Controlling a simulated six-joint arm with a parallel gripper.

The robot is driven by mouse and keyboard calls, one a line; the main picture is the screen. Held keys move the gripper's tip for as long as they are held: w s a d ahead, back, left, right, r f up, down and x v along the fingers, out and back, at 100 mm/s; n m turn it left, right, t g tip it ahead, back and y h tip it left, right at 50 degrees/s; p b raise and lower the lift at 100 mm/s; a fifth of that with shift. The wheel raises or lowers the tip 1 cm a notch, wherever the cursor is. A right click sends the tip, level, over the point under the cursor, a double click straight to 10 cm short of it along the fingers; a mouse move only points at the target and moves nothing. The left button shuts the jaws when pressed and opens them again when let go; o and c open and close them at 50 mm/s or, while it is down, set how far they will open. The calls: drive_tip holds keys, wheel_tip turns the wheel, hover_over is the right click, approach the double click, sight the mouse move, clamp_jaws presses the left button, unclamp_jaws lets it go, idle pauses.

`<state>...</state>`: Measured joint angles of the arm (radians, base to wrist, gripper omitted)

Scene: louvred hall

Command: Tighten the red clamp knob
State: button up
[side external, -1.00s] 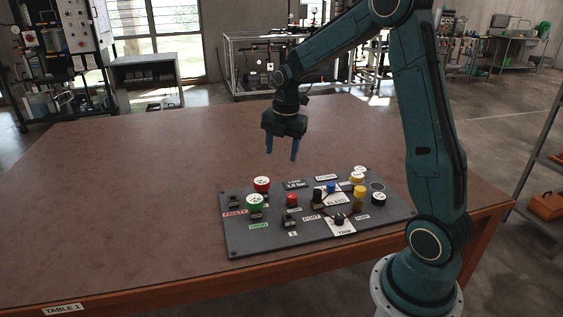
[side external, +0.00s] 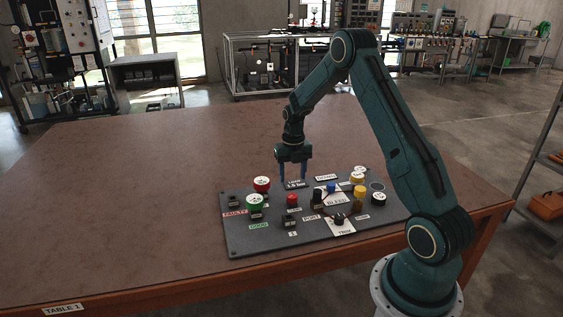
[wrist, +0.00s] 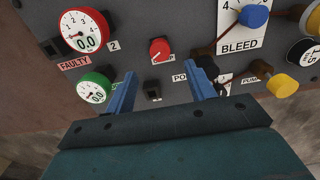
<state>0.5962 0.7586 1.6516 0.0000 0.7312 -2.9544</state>
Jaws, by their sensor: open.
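The red clamp knob (side external: 292,200) is a small round knob on the dark panel (side external: 240,243). In the wrist view the red knob (wrist: 160,50) shows a white pointer line, with a partly hidden white label under it. My gripper (side external: 293,180) points down over the panel's far edge, close to the red knob.
A red-rimmed gauge (wrist: 82,32) labelled FAULTY and a green-rimmed gauge (wrist: 95,88) stand left of the knob. A black switch (wrist: 152,90) sits below it. A blue BLEED knob (wrist: 253,15) and yellow knob (wrist: 283,85) are at right. The brown table (side external: 120,200) is clear at left.

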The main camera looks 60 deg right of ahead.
sight(292, 195)
drive_tip(key=shift+f, duration=0.1)
drive_tip(key=shift+f, duration=3.95)
drive_tip(key=shift+f, duration=0.1)
drive_tip(key=shift+f, duration=0.8)
drive_tip(key=shift+c, duration=0.4)
clamp_jaws()
